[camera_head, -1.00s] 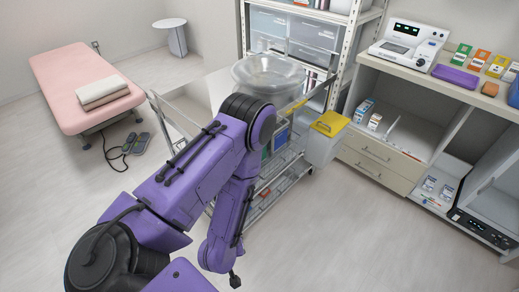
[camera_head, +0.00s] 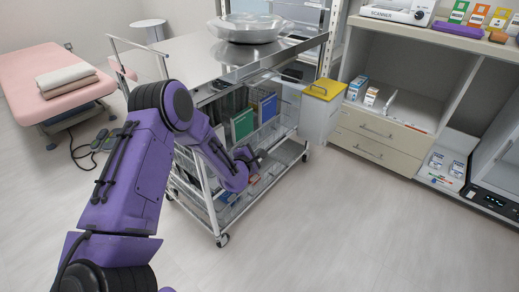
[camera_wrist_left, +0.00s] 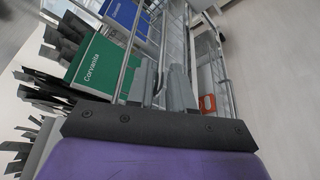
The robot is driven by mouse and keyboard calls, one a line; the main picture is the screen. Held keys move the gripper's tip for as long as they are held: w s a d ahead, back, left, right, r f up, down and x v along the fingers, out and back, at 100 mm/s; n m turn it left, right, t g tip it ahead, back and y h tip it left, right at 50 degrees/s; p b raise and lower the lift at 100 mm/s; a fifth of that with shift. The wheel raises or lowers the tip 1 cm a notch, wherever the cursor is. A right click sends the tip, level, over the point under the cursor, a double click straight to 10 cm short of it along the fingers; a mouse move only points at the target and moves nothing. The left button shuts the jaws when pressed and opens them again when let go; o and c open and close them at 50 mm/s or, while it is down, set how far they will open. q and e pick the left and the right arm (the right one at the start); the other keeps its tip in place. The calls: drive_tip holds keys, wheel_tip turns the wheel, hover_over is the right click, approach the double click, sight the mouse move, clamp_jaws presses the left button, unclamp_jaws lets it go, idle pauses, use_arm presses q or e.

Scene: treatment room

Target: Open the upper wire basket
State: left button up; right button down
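The upper wire basket (camera_head: 275,133) hangs under the steel cart top and holds upright green (camera_head: 242,123) and blue (camera_head: 267,107) binders. My left gripper (camera_head: 256,161) is at the front of the basket, small and dark in the head view. In the left wrist view its two grey fingers (camera_wrist_left: 164,78) are close together with a narrow gap, beside the basket's wires (camera_wrist_left: 128,52) and the green binder (camera_wrist_left: 100,62). Whether a wire is held between them is not clear. My right gripper is not in view.
A steel basin (camera_head: 250,30) stands on the cart top (camera_head: 190,60). A lower basket (camera_head: 285,155) is beneath. A yellow-lidded bin (camera_head: 322,108) stands right of the cart, beside a drawer cabinet (camera_head: 370,137). The floor in front is clear.

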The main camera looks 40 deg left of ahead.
sight(260, 144)
use_arm(q)
drive_tip(key=x, duration=0.4)
drive_tip(key=shift+w+b, duration=0.15)
drive_tip(key=shift+b, duration=0.15)
clamp_jaws()
drive_tip(key=shift+d, duration=0.1)
drive_tip(key=s+d, duration=0.2)
drive_tip(key=d, duration=2.4)
drive_tip(key=shift+d, duration=0.2)
drive_tip(key=shift+s+f, duration=0.1)
unclamp_jaws()
